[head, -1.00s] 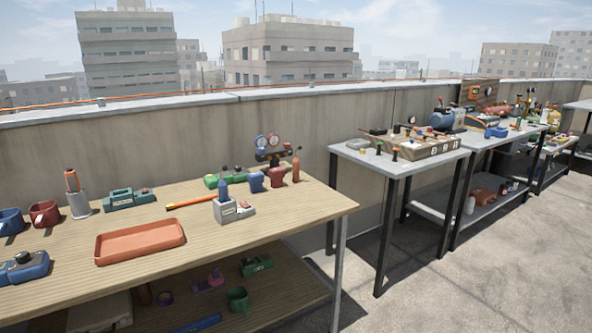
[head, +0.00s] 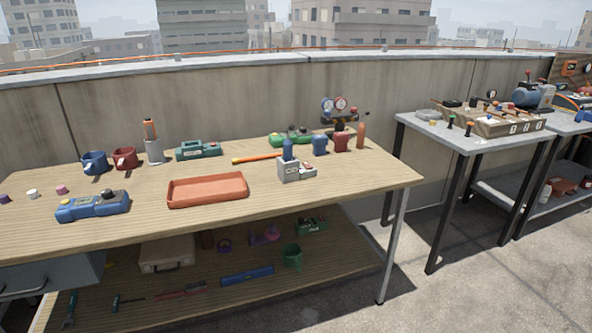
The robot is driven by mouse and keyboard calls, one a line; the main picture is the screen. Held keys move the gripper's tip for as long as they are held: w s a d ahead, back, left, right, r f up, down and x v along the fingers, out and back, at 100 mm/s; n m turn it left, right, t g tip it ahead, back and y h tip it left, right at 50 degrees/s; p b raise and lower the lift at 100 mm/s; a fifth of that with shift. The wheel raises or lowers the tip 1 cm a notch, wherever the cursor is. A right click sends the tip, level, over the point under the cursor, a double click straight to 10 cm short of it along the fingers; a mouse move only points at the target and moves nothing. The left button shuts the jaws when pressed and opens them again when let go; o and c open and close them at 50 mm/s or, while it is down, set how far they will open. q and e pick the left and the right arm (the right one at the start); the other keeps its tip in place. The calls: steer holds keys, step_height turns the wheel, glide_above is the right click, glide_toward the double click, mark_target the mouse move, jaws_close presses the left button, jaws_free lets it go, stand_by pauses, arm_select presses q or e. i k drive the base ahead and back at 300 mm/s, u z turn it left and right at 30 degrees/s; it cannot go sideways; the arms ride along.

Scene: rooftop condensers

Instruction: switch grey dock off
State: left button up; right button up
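A small grey dock (head: 289,173) stands on the right half of the wooden workbench (head: 330,200). A blue upright item (head: 288,149) sits in or on it, and a small light-grey piece with a red spot (head: 308,171) lies against its right side. The dock's switch is too small to make out. Neither of my grippers shows in the head view.
An orange-red tray (head: 207,190) lies left of the dock. Blue (head: 320,144) and red (head: 341,142) containers stand behind it, with a gauge set (head: 340,113). A lower shelf holds several tools. Concrete floor (head: 400,290) is clear at the front right.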

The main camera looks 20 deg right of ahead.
mark_target(306, 165)
steer(key=z, duration=1.8)
steer(key=i, duration=1.9)
steer(key=u, duration=2.85)
